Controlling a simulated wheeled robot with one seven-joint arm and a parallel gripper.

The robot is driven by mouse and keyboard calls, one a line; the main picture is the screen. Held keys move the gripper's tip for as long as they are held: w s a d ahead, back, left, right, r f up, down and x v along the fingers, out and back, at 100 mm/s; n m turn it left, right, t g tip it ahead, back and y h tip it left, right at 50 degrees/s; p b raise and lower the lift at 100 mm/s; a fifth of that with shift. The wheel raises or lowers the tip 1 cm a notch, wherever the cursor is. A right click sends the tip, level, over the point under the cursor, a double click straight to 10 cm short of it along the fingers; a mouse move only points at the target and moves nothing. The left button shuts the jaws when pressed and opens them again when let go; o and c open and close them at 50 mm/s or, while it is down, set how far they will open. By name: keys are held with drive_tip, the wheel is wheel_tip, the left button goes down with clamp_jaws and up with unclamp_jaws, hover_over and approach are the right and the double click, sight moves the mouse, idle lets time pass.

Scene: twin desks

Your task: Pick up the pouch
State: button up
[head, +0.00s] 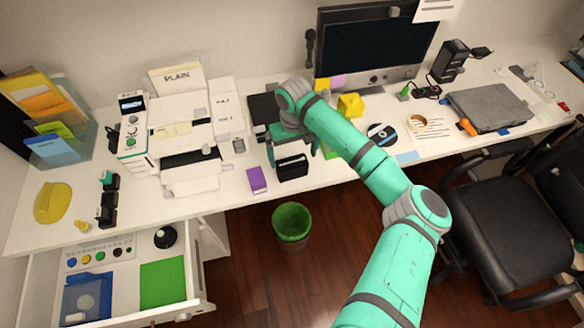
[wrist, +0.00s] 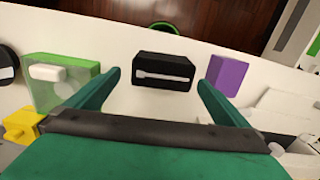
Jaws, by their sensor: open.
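The pouch looks to be a small black case (head: 292,168) near the front edge of the desk, below the monitor. In the wrist view the black pouch (wrist: 163,68) has a pale zip-like strip across its face. It lies ahead of my gripper (wrist: 159,80), between the lines of the two fingers. My gripper is open and empty, with a finger to each side and a visible strip of desk between its palm and the pouch. In the head view my gripper (head: 293,150) is just behind the pouch and partly hidden by my arm.
A purple box (head: 257,180) stands close to the pouch on one side and a green box (wrist: 62,80) on the other. A yellow block (head: 350,105) and a printer (head: 178,130) are nearby. A green bin (head: 291,222) stands below the desk edge.

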sight(292, 162)
drive_tip(key=shift+s+a+f, duration=0.1)
drive_tip(key=shift+f, duration=1.25)
drive_tip(key=shift+s+a+f, duration=0.1)
drive_tip(key=shift+f, duration=1.2)
drive_tip(key=c, duration=1)
wheel_tip(292, 162, up, 10)
drive_tip(key=shift+r, duration=0.1)
